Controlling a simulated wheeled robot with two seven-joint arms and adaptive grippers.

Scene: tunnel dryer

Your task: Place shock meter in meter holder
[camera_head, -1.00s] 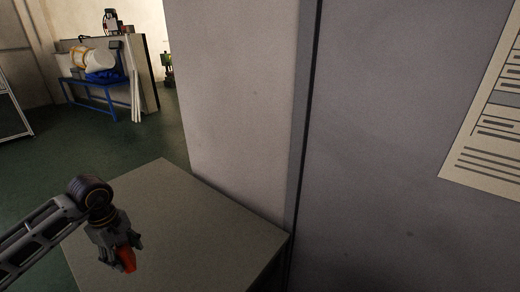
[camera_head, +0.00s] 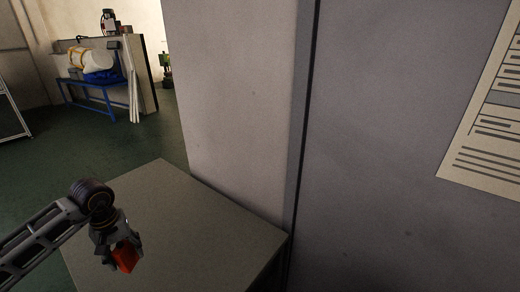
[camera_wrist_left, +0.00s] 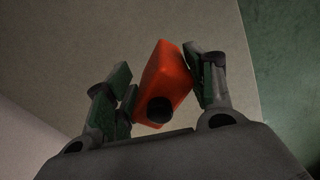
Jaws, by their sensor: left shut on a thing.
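The shock meter, an orange-red block (camera_head: 126,257) with a round black part on one end, is held in my left gripper (camera_head: 127,251) over the grey table. In the left wrist view the meter (camera_wrist_left: 165,72) sits between the two fingers of the left gripper (camera_wrist_left: 162,85), tilted, with its black round part (camera_wrist_left: 159,109) towards the palm. Whether it touches the table is hard to tell. My right gripper is not in view. I see no meter holder in these frames.
The grey table (camera_head: 195,225) is otherwise bare. A large grey cabinet or wall (camera_head: 400,150) rises behind it and fills the right side, with a printed sheet (camera_head: 490,130). A blue stand (camera_head: 95,90) stands on the green floor far left.

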